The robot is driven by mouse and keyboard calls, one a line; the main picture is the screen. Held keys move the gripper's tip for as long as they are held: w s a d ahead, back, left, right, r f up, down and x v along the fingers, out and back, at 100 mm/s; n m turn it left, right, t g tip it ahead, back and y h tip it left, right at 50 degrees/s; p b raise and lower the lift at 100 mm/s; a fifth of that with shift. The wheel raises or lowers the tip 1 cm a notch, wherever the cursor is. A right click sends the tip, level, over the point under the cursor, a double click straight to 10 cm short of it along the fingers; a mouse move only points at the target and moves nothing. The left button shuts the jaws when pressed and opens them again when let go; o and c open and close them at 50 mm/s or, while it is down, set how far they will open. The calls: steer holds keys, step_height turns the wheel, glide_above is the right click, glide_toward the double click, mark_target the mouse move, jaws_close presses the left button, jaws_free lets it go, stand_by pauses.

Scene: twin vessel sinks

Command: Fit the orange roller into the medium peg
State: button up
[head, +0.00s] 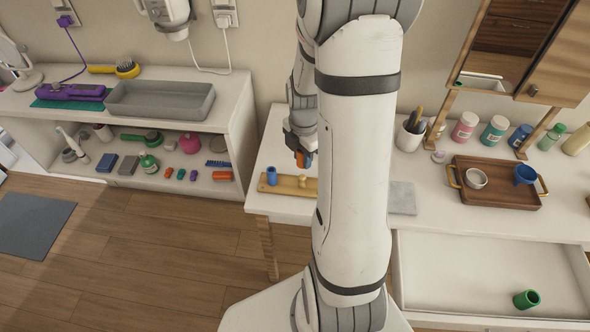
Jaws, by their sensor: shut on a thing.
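The orange roller (308,158) is held in my gripper (300,153), above the wooden peg board (290,187) and apart from it. The gripper is small in this view and partly in shadow. The board lies on the white counter, and a blue roller (271,175) stands upright at its left end. A bare wooden peg (303,181) shows to the right of the blue roller, just below the held roller in the picture. My arm hides the board's right end, so I cannot tell for sure which peg is the medium one.
A green roller (526,299) lies in the open drawer (470,270) at right. A brown tray (500,191) with cups, a grey mat (402,198) and a cup of brushes (409,136) stand on the counter. A low shelf unit (225,137) is at left.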

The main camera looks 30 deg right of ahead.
mark_target(302, 176)
step_height(302, 176, down, 10)
steer(key=b, duration=0.7)
steer(key=shift+r, duration=0.1)
steer(key=o, duration=0.9)
